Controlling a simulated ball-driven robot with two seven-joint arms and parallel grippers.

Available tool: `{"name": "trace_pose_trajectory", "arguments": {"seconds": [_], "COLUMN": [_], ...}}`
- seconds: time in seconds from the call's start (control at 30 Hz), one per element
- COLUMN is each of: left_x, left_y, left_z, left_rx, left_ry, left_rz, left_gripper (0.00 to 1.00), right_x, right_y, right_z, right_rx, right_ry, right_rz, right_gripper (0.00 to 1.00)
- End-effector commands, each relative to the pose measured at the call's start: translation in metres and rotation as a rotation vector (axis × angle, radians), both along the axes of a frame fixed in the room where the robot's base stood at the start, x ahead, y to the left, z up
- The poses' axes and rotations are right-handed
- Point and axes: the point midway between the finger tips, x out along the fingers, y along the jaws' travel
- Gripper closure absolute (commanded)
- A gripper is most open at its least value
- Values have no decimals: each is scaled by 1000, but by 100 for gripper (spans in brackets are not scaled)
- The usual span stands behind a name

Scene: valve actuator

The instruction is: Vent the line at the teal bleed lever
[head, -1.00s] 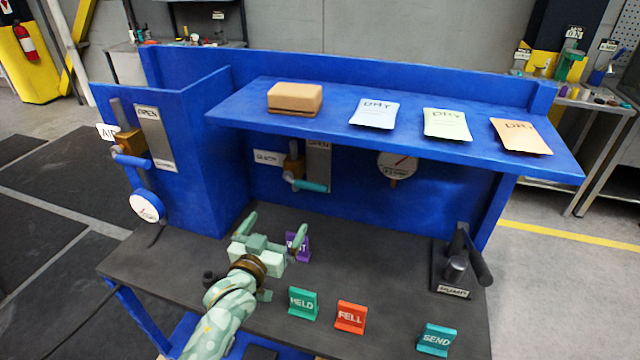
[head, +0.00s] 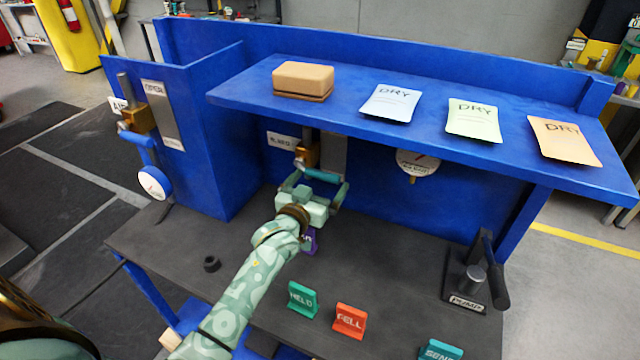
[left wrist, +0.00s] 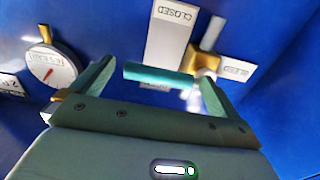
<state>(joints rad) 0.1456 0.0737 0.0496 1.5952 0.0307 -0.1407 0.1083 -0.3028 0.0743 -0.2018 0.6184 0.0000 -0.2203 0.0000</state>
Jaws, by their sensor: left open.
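The teal bleed lever (head: 326,172) sticks out sideways from a brass valve (head: 306,152) on the blue back panel, under the shelf. In the left wrist view the lever (left wrist: 158,75) lies crosswise between the two fingers, with plates reading CLOSED (left wrist: 178,30) behind it. My left gripper (head: 320,182) is open, its fingers pointing at the panel on either side of the lever. I cannot tell whether either finger touches it. The gripper partly hides the lever and valve in the head view. My right gripper is not in view.
A blue shelf (head: 350,110) overhangs the lever, bearing a brown block (head: 303,78) and several DRY pouches. A gauge (head: 417,163) sits to the right. Standing tags, including a green one (head: 302,298), and a pump (head: 470,280) occupy the bench. Another valve (head: 138,118) is at left.

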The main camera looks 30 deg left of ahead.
Motion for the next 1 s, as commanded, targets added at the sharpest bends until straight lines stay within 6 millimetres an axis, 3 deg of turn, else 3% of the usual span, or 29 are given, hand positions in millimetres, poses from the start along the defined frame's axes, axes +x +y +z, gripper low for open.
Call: {"name": "trace_pose_trajectory", "arguments": {"seconds": [0.33,0.37,0.57,0.77,1.0], "left_x": [9,8,8,8,8], "left_y": [1,1,1,1,1], "left_z": [0,0,0,2,12], "left_rx": [0,0,0,-11,-102], "left_ry": [0,0,0,-1,-6], "left_rz": [0,0,0,0,1], "left_gripper": [0,6,61,62,62], "right_x": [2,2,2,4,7], "right_y": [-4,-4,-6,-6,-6], "right_z": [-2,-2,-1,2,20], "right_rx": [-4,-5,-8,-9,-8], "right_ry": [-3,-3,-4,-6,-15], "right_rz": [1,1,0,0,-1], "right_gripper": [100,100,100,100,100]}}
